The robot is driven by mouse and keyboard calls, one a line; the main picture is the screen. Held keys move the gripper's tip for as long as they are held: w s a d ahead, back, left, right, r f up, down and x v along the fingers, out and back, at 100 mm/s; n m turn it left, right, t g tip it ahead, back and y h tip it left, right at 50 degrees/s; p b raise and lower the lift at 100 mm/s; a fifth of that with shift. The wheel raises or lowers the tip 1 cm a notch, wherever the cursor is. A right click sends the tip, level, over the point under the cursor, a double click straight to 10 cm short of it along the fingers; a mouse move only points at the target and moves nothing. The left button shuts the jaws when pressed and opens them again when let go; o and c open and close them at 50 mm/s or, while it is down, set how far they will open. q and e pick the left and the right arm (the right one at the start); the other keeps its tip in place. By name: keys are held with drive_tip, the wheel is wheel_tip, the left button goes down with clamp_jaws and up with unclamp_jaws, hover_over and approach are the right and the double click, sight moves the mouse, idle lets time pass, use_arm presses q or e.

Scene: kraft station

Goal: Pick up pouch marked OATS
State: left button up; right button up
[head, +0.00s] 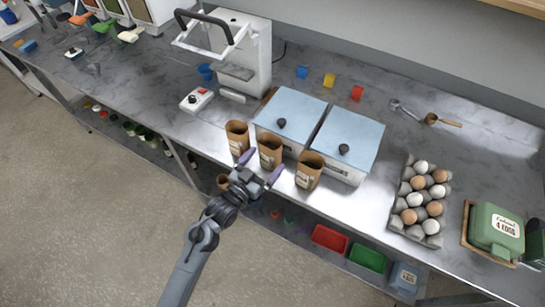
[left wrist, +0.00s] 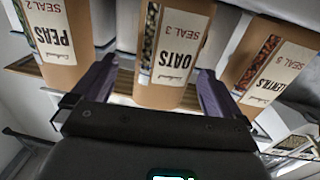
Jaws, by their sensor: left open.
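The OATS pouch (head: 270,150) is the middle one of three brown kraft pouches standing near the front edge of the counter. In the left wrist view its label reads OATS, SEAL 3, upside down, and a dark window strip runs beside the label on the pouch (left wrist: 172,52). My left gripper (head: 263,164) is open, just in front of this pouch. In the left wrist view one purple finger of the left gripper (left wrist: 157,80) lies on each side of the pouch, in the gaps to its neighbours. Contact cannot be told. My right gripper is not in view.
Close on either side stand the PEAS pouch (head: 237,138) and the LENTILS pouch (head: 309,171). Two lidded boxes (head: 290,108) are right behind. A sealing machine (head: 243,50) stands at the back.

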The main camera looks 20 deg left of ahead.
sight(273, 147)
use_arm(q)
drive_tip(key=shift+a+x, duration=0.15)
drive_tip(key=shift+x, duration=1.4)
drive_tip(key=shift+a+x, duration=0.15)
drive_tip(key=shift+x, duration=1.35)
drive_tip(key=shift+w+r, duration=0.1)
drive_tip(key=shift+r, duration=0.05)
drive_tip(key=c, duration=1.1)
drive_tip(key=shift+o, duration=0.2)
drive_tip(key=shift+r, duration=0.1)
